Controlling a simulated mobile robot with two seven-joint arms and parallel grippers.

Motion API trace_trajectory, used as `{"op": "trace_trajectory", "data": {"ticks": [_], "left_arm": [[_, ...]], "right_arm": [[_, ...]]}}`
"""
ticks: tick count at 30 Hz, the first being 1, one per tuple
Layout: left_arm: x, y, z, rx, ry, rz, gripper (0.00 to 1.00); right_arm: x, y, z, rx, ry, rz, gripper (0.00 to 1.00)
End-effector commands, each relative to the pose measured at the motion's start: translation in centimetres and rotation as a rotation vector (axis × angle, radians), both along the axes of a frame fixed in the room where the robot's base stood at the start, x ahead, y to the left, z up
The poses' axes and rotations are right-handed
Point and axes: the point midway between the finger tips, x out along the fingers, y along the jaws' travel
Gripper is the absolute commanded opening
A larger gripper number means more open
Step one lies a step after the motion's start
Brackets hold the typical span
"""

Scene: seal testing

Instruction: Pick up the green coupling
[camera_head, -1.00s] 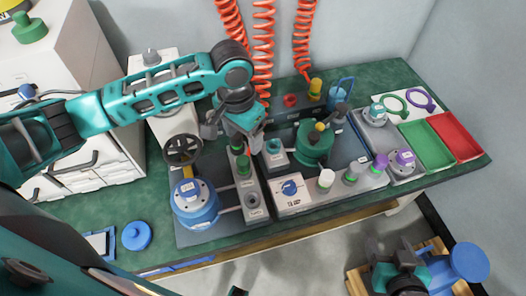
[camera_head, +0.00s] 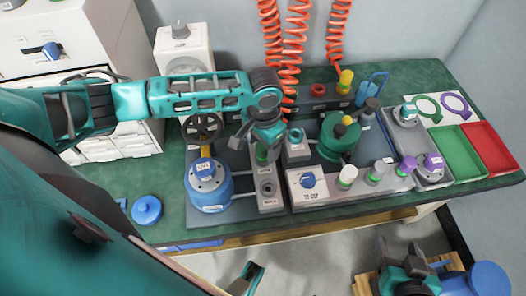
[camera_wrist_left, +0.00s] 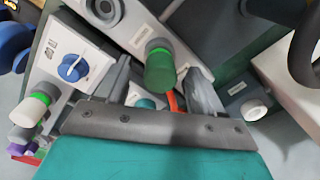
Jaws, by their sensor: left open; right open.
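The green coupling (camera_head: 261,154) stands upright on a narrow grey block in the head view, just below my left gripper. In the left wrist view it is a dark green cylinder (camera_wrist_left: 160,70) with a lighter green ring at its top end. My left gripper (camera_head: 259,143) is open. Its two grey fingers show in the left wrist view (camera_wrist_left: 158,92), one on each side of the coupling in the picture; I see no contact. My right gripper (camera_head: 398,252) is open and empty at the bottom right, away from the bench.
A blue cylinder (camera_head: 208,186) with a handwheel stands left of the block. A white box with a blue knob (camera_head: 308,180) stands to the right. A green pot (camera_head: 337,138) is behind it. Green (camera_head: 434,152) and red (camera_head: 490,147) trays lie at the right end.

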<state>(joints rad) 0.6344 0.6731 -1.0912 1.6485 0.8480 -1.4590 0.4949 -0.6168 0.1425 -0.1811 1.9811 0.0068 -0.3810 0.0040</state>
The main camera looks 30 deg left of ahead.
Motion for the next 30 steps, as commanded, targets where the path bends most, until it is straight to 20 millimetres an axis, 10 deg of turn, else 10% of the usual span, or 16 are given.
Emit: {"op": "trace_trajectory", "data": {"ticks": [11,30], "left_arm": [[0.01,0.03,-1.14,0.0,-0.001,0.0,0.66],[0.02,0.05,-1.12,0.0,-0.001,0.0,0.04]], "right_arm": [[0.23,0.16,0.1,0.004,-0.004,0.002,0.67],[0.17,-0.02,-0.09,-0.003,-0.002,0.004,0.67]]}}
